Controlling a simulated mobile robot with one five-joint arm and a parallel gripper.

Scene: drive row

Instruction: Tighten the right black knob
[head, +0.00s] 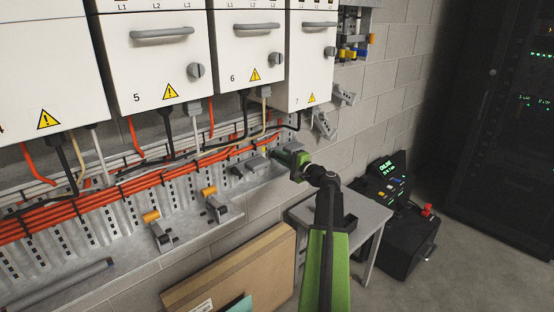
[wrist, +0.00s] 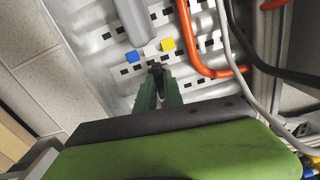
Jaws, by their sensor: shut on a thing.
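My gripper (head: 279,154) reaches to the perforated metal rail under cabinet 7 in the head view. In the wrist view its two green fingers (wrist: 157,72) come together on a small black knob (wrist: 157,66), gripping it at the rail face. The knob is mostly hidden between the fingertips. In the head view my gripper hides the knob, so its seating cannot be told.
Orange and grey cables (wrist: 192,45) run close to the right of my gripper. Brackets with orange knobs (head: 151,216) sit on the rail to the left. A grey table (head: 364,213), a cardboard box (head: 235,266) and a black console (head: 395,240) stand below. Open floor lies right.

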